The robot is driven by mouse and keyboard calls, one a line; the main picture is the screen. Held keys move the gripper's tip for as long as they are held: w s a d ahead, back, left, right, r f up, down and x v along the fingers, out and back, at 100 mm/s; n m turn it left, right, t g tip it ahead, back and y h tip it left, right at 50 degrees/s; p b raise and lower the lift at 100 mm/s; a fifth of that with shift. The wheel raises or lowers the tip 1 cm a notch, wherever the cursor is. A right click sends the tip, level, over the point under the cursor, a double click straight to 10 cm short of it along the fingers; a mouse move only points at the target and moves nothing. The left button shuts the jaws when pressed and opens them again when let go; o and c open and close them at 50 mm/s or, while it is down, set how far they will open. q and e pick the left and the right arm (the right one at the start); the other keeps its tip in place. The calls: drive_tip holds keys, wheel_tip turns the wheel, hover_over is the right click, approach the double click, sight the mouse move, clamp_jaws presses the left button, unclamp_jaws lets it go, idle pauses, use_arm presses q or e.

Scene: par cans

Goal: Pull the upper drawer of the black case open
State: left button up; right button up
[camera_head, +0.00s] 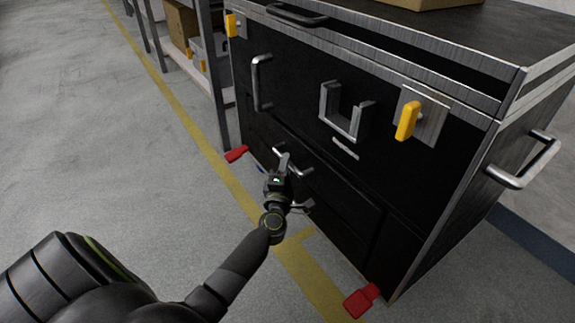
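The black case (410,165) with silver metal edges stands at the right. Its upper drawer (340,190) is low on the front face and looks flush with it. That drawer's silver bar handle (305,171) shows on both sides of my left gripper (284,162). The gripper reaches up from the lower left, and its fingertips overlap the middle of the handle. I cannot tell whether the fingers are shut around the bar or only in front of it. A second silver handle (303,208) shows lower, partly hidden behind my wrist. My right gripper is not in view.
Yellow latches (408,120), a vertical handle (256,82) and a U-shaped bracket (345,112) stick out of the case's front. Red foot pedals (361,301) stand at its base. A shelf rack (213,60) is behind left. The grey floor (80,130) at left is clear.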

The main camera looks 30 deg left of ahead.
use_arm(q)
drive_tip(key=shift+x, duration=0.85)
drive_tip(key=shift+s, duration=0.1)
clamp_jaws()
